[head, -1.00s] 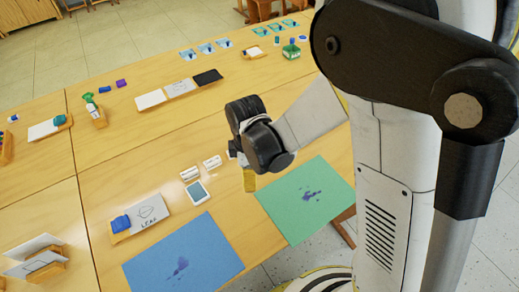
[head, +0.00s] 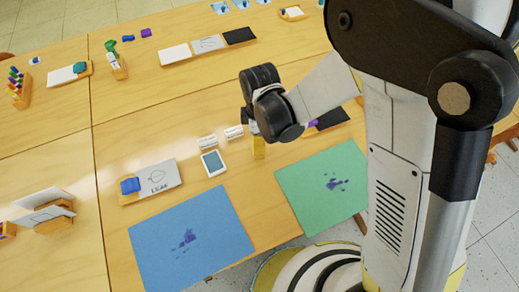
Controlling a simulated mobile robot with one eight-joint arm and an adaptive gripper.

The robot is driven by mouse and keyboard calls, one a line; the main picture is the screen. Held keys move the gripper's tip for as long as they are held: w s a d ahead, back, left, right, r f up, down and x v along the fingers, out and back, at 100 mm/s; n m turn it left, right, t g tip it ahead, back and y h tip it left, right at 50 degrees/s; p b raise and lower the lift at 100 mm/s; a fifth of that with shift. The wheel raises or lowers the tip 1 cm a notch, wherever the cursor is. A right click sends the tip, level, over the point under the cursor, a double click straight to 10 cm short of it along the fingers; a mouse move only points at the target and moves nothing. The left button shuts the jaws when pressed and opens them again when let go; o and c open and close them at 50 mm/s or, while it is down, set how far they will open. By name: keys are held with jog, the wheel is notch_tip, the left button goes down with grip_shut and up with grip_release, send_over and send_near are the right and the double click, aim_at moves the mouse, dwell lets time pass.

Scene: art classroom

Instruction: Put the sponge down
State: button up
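A small yellow block (head: 259,148), which looks like the sponge, shows just below my gripper (head: 254,128). It hangs upright at the fingers, above or near the wooden table. The gripper points down and appears shut on it, though the black wrist hides most of the fingers. Whether the block touches the table is hard to tell. A blue mat (head: 190,240) with purple blots lies to its lower left. A green mat (head: 325,188) with purple blots lies to its lower right.
A LEAF card (head: 157,178) stands by a blue object (head: 130,186). A black card (head: 332,118) lies behind my arm. Bare table (head: 150,110) spreads behind.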

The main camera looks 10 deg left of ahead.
jog(key=shift+f+b, duration=0.95)
jog(key=shift+f, duration=0.95)
jog(key=shift+f, duration=0.1)
jog(key=shift+f, duration=0.15)
jog(key=o, duration=1.3)
